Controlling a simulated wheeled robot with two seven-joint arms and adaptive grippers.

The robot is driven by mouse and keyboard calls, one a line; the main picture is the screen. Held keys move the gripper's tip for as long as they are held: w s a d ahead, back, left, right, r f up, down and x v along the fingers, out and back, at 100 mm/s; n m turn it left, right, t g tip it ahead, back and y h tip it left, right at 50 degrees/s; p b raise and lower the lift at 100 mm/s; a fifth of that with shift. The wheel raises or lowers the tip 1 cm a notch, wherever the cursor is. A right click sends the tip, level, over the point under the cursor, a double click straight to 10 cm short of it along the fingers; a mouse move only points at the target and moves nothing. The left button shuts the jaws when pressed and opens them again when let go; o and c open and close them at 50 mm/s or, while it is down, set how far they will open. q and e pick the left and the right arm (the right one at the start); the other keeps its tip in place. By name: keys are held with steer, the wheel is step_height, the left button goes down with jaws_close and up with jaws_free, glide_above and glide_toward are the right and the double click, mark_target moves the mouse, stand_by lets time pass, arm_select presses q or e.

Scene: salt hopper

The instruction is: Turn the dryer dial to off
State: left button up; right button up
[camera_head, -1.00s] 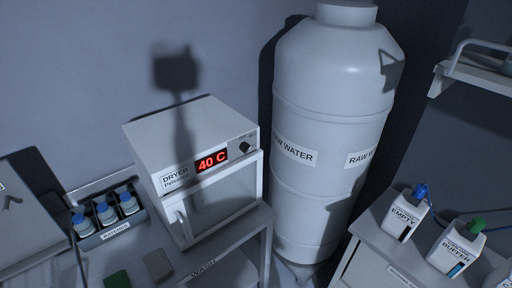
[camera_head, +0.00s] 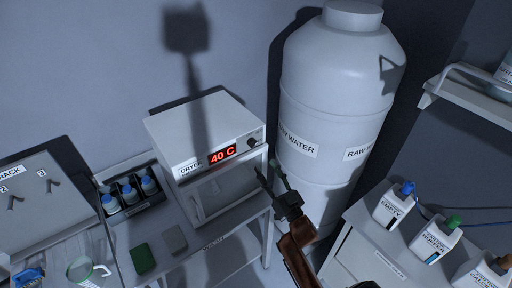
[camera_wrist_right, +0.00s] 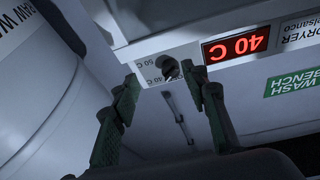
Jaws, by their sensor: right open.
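The white dryer (camera_head: 205,125) stands on a bench with its red display (camera_head: 222,155) reading 40 C. Its small dark dial (camera_head: 252,142) is at the right end of the front panel. In the right wrist view, the picture is inverted and the dial (camera_wrist_right: 170,70) shows beside 40 C and 50 C marks. My right gripper (camera_head: 266,170) is open and empty, just below and in front of the dial. In the wrist view its green-grey fingertips (camera_wrist_right: 171,88) appear on either side of the dial, with no contact visible. My left gripper is not in view.
A large raw water tank (camera_head: 335,110) stands close to the dryer's right. A rack of blue-capped bottles (camera_head: 135,210) is at its left. Labelled white jugs (camera_head: 392,208) stand on a cabinet at right. A green block (camera_head: 143,258) lies on the bench.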

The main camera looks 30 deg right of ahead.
mark_target(253, 143)
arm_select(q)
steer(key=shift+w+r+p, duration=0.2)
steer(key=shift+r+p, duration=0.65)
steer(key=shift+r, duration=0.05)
arm_select(e)
steer(key=w+r, duration=0.5)
steer(key=w, duration=0.2)
steer(key=shift+a+t+y, duration=0.35)
steer(key=shift+t+y, duration=0.05)
steer(key=shift+r, duration=0.1)
steer(key=shift+c, duration=0.6)
jaws_close()
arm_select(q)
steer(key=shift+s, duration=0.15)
arm_select(e)
steer(key=shift+n, duration=0.3)
